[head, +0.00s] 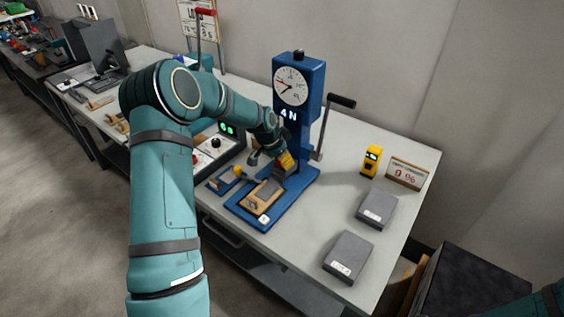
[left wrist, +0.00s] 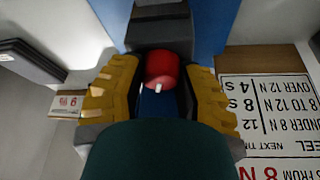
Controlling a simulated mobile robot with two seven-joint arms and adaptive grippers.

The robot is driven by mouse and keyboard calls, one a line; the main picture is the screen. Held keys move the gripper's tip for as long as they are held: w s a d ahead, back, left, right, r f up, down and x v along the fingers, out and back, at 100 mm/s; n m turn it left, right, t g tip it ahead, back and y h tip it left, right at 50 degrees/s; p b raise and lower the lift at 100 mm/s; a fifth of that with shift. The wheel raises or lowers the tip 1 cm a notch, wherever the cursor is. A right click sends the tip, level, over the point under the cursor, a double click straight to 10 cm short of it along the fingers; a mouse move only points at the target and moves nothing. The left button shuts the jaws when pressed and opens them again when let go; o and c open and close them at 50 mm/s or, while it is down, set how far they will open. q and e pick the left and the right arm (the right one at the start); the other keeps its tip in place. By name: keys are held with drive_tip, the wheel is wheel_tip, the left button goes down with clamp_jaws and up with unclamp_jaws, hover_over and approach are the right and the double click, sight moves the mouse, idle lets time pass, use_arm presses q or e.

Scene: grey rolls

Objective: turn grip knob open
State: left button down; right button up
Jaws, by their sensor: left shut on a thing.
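A blue test stand (head: 300,130) with a round dial (head: 291,87) stands on the table. A red knob (left wrist: 162,68) sits under a grey block in the left wrist view, between the two yellow finger pads of my left gripper (left wrist: 160,95). My left gripper is shut on this knob. In the head view my left gripper (head: 285,163) is at the front of the stand's column, above its base, and hides the knob. The knob carries a small white mark. My right gripper is out of view.
A wooden block with a grey top (head: 265,192) lies on the stand's base. A black-handled lever (head: 341,101) sticks out at the stand's right. A yellow device (head: 371,160), a small sign (head: 407,172) and two grey boxes (head: 377,208) (head: 348,257) stand further right.

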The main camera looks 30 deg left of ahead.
use_arm(q)
drive_tip(key=n+y, duration=0.1)
drive_tip(key=n, duration=0.1)
drive_tip(key=shift+d+n+b, duration=0.15)
drive_tip(key=shift+n+b, duration=0.2)
drive_tip(key=shift+n, duration=0.05)
drive_tip(key=n+y, duration=0.1)
drive_tip(key=n, duration=0.1)
drive_tip(key=shift+n, duration=0.4)
drive_tip(key=n+y, duration=0.1)
drive_tip(key=n, duration=0.1)
drive_tip(key=shift+n, duration=0.3)
drive_tip(key=shift+n+g+y+p, duration=0.3)
drive_tip(key=shift+n+y+p, duration=0.55)
drive_tip(key=shift+n, duration=1.25)
drive_tip(key=c, duration=0.8)
unclamp_jaws()
drive_tip(key=shift+f, duration=0.1)
drive_tip(key=shift+c, duration=0.2)
